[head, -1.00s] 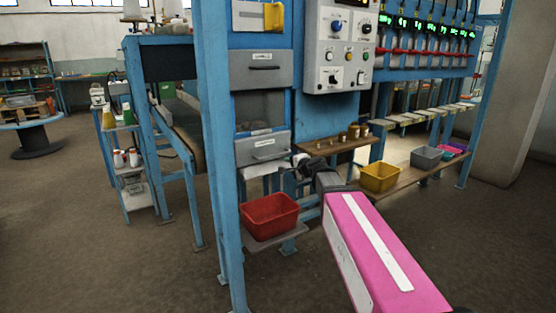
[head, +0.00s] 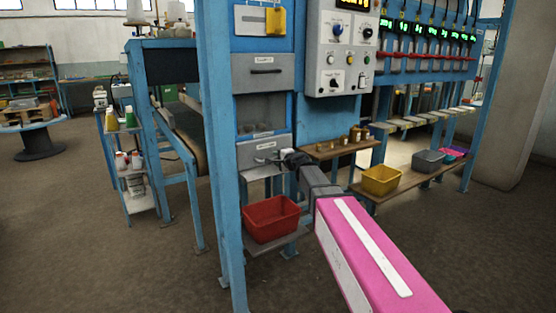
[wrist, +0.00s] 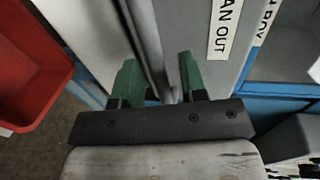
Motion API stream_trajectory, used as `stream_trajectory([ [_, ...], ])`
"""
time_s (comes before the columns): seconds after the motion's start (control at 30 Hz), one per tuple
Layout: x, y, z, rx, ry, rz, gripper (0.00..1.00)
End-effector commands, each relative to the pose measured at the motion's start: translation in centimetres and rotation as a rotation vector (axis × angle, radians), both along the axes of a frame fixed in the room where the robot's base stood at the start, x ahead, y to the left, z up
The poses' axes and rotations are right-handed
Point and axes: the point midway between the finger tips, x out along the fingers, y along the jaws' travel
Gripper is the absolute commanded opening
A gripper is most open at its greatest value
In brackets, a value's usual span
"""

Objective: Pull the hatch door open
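The hatch door is most likely the lower grey panel (head: 245,152) with a bar handle (head: 264,158), below a window in the blue frame. It looks shut. In the wrist view the grey door face (wrist: 185,25) carries a label ending "AN OUT". The handle bar (wrist: 150,45) runs between the two green fingers of my gripper (wrist: 158,75). The fingers are apart, with a visible gap beside the bar, so they are around it but not clearly pressed on it. In the head view my gripper (head: 287,160) is at the door's right side, its fingertips too small to make out.
A red bin (head: 271,219) sits on a low shelf just below the door and shows at left in the wrist view (wrist: 25,65). A wooden shelf (head: 340,147) with small pots and a yellow bin (head: 381,180) are to the right. Open floor lies in front.

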Motion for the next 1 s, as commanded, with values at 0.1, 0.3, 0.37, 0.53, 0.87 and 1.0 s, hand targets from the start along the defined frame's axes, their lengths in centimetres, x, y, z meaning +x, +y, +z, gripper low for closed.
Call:
stream_trajectory([
  [0.1,0.4,0.3,-0.1,0.0,0.0,0.0,0.39],
  [0.3,0.4,0.3,-0.1,0.0,0.0,-0.001,0.39],
  [0.37,0.4,0.3,-0.1,0.0,0.0,0.0,0.22],
  [0.53,0.4,0.3,-0.1,0.0,0.0,0.0,0.0],
  [0.87,-0.2,0.2,-0.1,-0.002,0.0,-0.024,0.0],
  [1.0,-0.8,0.1,-0.1,-0.001,0.0,-0.059,0.0],
])
